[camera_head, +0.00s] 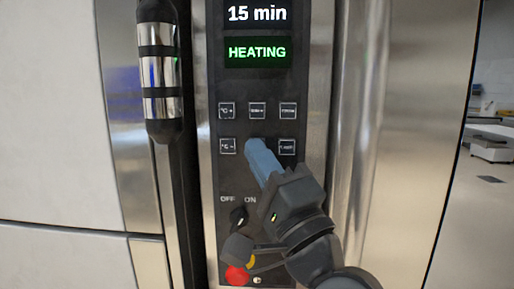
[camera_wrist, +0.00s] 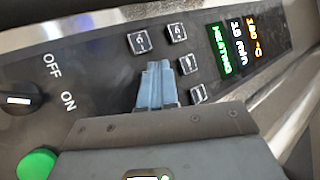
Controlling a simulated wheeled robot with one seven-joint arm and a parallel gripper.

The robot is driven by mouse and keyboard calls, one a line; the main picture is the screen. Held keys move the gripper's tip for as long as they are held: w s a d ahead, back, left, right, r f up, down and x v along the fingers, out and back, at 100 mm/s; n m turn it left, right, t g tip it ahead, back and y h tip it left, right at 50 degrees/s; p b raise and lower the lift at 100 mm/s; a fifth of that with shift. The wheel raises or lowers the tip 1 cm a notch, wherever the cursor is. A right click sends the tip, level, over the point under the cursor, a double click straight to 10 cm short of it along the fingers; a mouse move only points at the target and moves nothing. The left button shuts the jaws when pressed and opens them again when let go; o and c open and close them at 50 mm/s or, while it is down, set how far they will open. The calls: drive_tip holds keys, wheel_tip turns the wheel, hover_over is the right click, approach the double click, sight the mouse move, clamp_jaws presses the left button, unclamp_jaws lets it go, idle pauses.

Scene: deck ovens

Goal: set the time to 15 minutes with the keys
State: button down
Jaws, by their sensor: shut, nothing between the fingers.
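The oven's control panel (camera_head: 235,180) is in front of me. Its time display (camera_head: 257,14) reads 15 min and also shows in the wrist view (camera_wrist: 238,38). Below it, a green display (camera_head: 258,52) reads HEATING. Two rows of square keys include a °C+ key (camera_head: 227,110), a top middle key (camera_head: 257,110), a top right key (camera_head: 288,110), a °C− key (camera_head: 227,146) and a lower right key (camera_head: 287,147). My gripper (camera_head: 256,145) is shut and empty, its blue fingertips over the lower middle key and hiding it. Whether they touch it, I cannot tell.
An OFF/ON knob (camera_head: 238,217) sits below the keys, with a red button (camera_head: 237,275) under it. A green button (camera_wrist: 37,165) shows in the wrist view. A vertical door handle (camera_head: 160,75) stands left of the panel. An orange display (camera_wrist: 256,36) is beyond the time.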

idle(0.5)
drive_tip(key=shift+s+p, duration=0.4)
drive_tip(key=shift+s, duration=0.4)
drive_tip(key=s+p, duration=0.2)
drive_tip(key=s, duration=0.3)
drive_tip(key=shift+a, duration=0.1)
